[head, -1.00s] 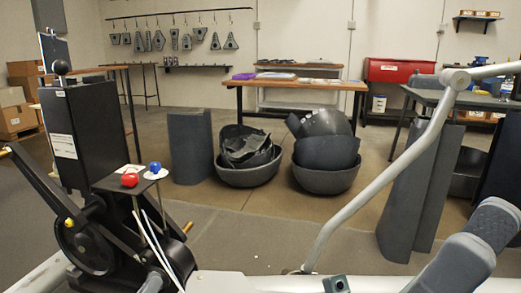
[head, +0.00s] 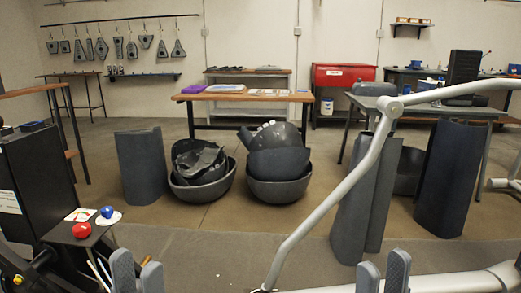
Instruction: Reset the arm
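Both my grippers show at the bottom edge of the head view, with only their grey fingers in sight. My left gripper (head: 137,272) has its two fingers apart with nothing seen between them. My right gripper (head: 383,274) also shows two fingers apart and empty. A long bent silver bar (head: 331,203) rises from the floor area and runs to the upper right, left of and behind my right gripper. A black upright machine housing (head: 38,165) stands at the left, with a red knob (head: 82,230) and a blue knob (head: 107,211) on a small plate beside it.
Stacked dark bowl-shaped shells (head: 278,165) and curved grey panels (head: 142,168) stand on the floor. A wooden-topped table (head: 243,97) is behind them. A red cabinet (head: 343,74) stands at the back wall. Curved panels (head: 450,180) stand at the right.

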